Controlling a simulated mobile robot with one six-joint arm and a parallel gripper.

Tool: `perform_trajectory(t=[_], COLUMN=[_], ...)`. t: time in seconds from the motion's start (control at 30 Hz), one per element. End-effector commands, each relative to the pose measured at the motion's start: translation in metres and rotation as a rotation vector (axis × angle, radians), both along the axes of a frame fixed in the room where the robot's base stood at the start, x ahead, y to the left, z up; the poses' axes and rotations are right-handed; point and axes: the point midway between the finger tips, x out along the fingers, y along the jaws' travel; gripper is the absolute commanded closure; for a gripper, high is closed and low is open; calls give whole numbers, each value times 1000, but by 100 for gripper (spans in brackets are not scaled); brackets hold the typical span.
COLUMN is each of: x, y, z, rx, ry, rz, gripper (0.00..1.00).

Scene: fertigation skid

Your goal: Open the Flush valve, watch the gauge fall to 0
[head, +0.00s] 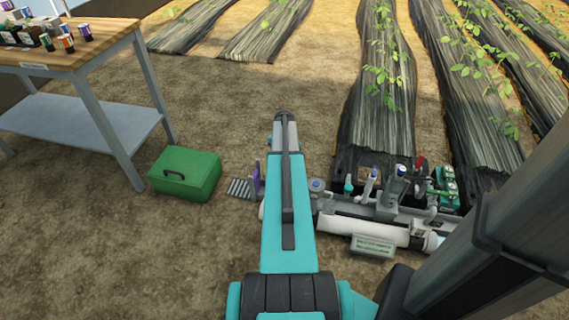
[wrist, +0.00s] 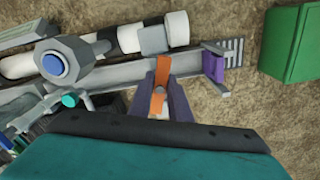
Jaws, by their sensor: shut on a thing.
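In the wrist view my gripper (wrist: 160,92) is shut on an orange lever (wrist: 158,87), which stands between its two purple-grey fingers. The lever sits beside the skid's grey rail; no label on it is readable, so I cannot confirm that it is the Flush valve. In the head view my arm hides the gripper and the lever. A grey round fitting with a blue centre (wrist: 52,64) is left of the gripper and also shows in the head view (head: 317,184). No gauge needle or reading can be made out.
A purple upright part (wrist: 213,65) stands at the rail's end, right of the gripper. A green box (head: 186,173) lies on the soil beyond it. A white pipe (head: 365,229) runs along the skid. A workbench (head: 105,40) with small containers stands at the left.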

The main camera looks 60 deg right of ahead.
Motion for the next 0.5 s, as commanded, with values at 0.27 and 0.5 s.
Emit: perform_trajectory(t=[0.27,0.5], x=[-4,-4], y=[-4,-4], z=[-5,-5], rx=[-7,-7], ry=[8,9], rz=[181,338], gripper=[100,100])
